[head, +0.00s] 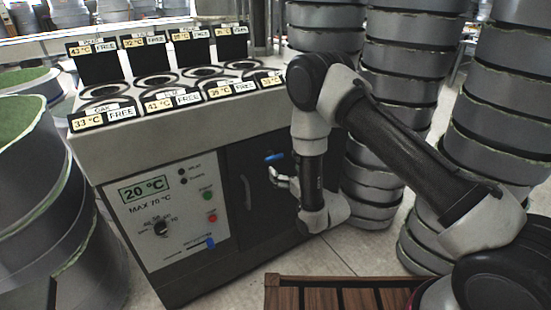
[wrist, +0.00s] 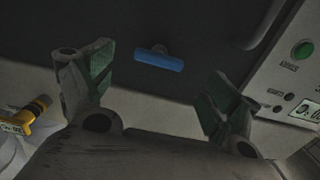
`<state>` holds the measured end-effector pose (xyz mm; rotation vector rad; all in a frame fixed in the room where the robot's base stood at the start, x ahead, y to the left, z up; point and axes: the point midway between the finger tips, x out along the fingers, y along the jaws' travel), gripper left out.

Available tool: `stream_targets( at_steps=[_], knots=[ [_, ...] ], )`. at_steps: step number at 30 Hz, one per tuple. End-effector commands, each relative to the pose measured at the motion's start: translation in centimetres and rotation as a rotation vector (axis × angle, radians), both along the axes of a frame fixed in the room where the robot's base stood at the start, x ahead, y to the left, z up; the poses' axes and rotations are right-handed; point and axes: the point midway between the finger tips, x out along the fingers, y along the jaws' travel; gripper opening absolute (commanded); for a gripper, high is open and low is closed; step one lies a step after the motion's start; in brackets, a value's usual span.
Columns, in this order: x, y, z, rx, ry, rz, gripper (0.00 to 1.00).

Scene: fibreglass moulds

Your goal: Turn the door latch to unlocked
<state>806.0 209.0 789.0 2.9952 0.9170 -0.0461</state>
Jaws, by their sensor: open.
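The blue door latch (head: 274,157) is on the upper part of the dark cabinet door (head: 255,185) in the head view. Its bar lies roughly sideways. In the wrist view the blue latch (wrist: 160,60) shows between and beyond the two fingers, apart from both. My gripper (head: 284,181) is just below and to the right of the latch in the head view. In the wrist view my gripper (wrist: 153,75) is open with nothing between its green-padded fingers.
A curved door handle (head: 245,192) stands left of the latch. The control panel (head: 165,215) has a dial and buttons. Heated wells with cards (head: 150,80) top the cabinet. Stacked grey moulds (head: 402,55) stand close right; a slatted wooden surface (head: 340,297) is in front.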

Motion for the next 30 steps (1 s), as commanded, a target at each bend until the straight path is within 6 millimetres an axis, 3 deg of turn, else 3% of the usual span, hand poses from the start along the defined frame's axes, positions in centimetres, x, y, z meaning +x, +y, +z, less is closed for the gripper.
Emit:
stream_targets(
  at_steps=[4, 16, 27, 30],
  knots=[
    [0.8, 0.5, 0.9, 0.020, -0.030, 0.000, 0.89],
    [5.8, 3.9, 0.8, 0.018, -0.027, 0.000, 0.89],
    [6.5, 4.4, 0.8, 0.017, -0.026, 0.000, 0.89],
    [6.5, 4.4, 0.8, 0.017, -0.026, 0.000, 0.71]
  ],
)
